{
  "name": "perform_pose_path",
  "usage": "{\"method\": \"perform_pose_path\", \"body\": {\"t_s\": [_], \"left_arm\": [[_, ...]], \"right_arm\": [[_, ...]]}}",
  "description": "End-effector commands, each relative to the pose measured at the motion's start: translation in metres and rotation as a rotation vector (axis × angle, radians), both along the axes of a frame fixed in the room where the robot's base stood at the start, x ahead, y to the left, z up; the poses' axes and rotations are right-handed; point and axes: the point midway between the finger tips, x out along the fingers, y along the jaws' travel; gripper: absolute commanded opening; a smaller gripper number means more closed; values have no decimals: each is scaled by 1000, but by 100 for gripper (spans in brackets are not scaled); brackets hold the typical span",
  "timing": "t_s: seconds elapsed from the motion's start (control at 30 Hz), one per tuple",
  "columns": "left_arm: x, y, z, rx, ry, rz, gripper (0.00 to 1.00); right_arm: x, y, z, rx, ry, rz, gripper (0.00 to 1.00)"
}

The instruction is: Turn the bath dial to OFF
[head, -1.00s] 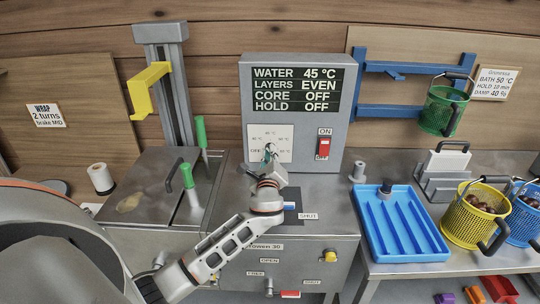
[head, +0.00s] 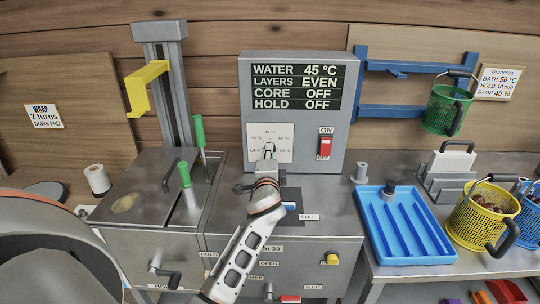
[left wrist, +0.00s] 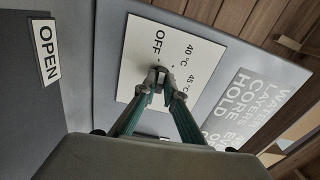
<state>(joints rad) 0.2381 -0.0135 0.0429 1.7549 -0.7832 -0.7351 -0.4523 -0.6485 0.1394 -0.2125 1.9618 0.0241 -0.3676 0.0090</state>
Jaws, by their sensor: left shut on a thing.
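The bath dial (head: 269,149) is a small knob on a white plate (head: 285,131) on the front of the grey control box. My left gripper (head: 269,157) is at the dial, its fingers shut on the knob. In the left wrist view the fingertips (left wrist: 155,82) close around the knob, over the white plate (left wrist: 190,45) marked OFF, 40 °C and 45 °C. The fingers hide most of the knob, so I cannot tell where it points. The display (head: 297,88) reads WATER 45 °C. My right gripper is not in view.
A red switch (head: 325,147) is right of the dial. A lidded steel tank (head: 112,215) stands at the left, with a yellow bracket (head: 138,88) above. A blue tray (head: 400,250) and a yellow basket (head: 462,228) stand at the right. A green basket (head: 446,112) hangs on the blue rack.

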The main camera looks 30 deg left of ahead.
Motion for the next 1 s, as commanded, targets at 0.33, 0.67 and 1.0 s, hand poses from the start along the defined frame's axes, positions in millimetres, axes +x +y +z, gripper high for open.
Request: {"method": "perform_pose_path", "body": {"t_s": [0.33,0.67,1.0], "left_arm": [[0,3,4,-175,-116,4,0],[0,3,5,-233,-154,3,0],[0,3,6,-237,-157,2,0]], "right_arm": [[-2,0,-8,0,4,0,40],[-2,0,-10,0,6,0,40],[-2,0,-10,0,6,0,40]]}}
